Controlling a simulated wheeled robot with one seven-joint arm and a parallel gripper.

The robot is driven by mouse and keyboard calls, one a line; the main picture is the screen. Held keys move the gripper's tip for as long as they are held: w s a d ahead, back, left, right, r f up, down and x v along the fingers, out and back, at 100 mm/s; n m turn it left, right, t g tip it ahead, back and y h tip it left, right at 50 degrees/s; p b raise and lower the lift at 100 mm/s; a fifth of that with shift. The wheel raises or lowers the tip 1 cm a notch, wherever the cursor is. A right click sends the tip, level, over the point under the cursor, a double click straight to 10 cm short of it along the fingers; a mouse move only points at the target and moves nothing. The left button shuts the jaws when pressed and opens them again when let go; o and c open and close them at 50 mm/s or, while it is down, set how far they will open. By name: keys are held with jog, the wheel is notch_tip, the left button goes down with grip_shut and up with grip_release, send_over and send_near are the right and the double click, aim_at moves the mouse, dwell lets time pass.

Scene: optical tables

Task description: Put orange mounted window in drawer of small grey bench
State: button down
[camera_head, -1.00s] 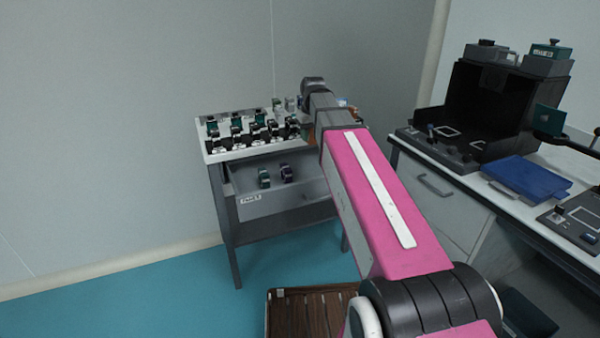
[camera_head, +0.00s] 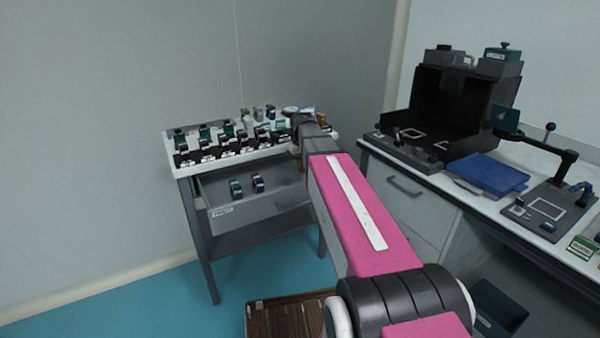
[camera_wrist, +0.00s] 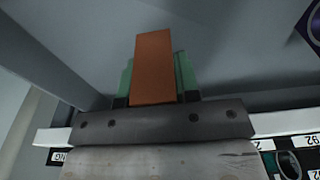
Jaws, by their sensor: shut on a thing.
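An orange block, the orange mounted window (camera_wrist: 154,66), stands out from my gripper (camera_wrist: 156,92) in the wrist view, with green pieces at both sides of its base. My gripper is shut on it. In the head view my arm hides most of the gripper, which is at the right part of the small grey bench (camera_head: 197,238). The bench's drawer (camera_head: 270,206) is pulled open below the white top. Grey surfaces, apparently the drawer's inside, surround the orange window in the wrist view. I cannot tell whether the window touches them.
A dark green mount (camera_head: 236,190) and a dark purple mount (camera_head: 258,184) stand in the drawer's left part. Several mounts stand in rows on the bench top. A white worktable (camera_head: 452,178) with a black enclosure (camera_head: 460,105) and a blue folder (camera_head: 488,172) is at right.

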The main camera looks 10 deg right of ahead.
aim_at(300, 178)
jog(key=shift+d+f, duration=0.1)
jog(key=shift+f, duration=1.95)
jog(key=c, duration=0.8)
grip_release()
jog(key=shift+f, duration=0.1)
jog(key=shift+c, duration=0.2)
jog(key=r, duration=0.4)
jog(key=s+r, duration=0.1)
jog(key=r, duration=0.7)
jog(key=shift+s+d+r, duration=0.1)
jog(key=shift+s+d, duration=0.1)
jog(key=shift+d, duration=0.05)
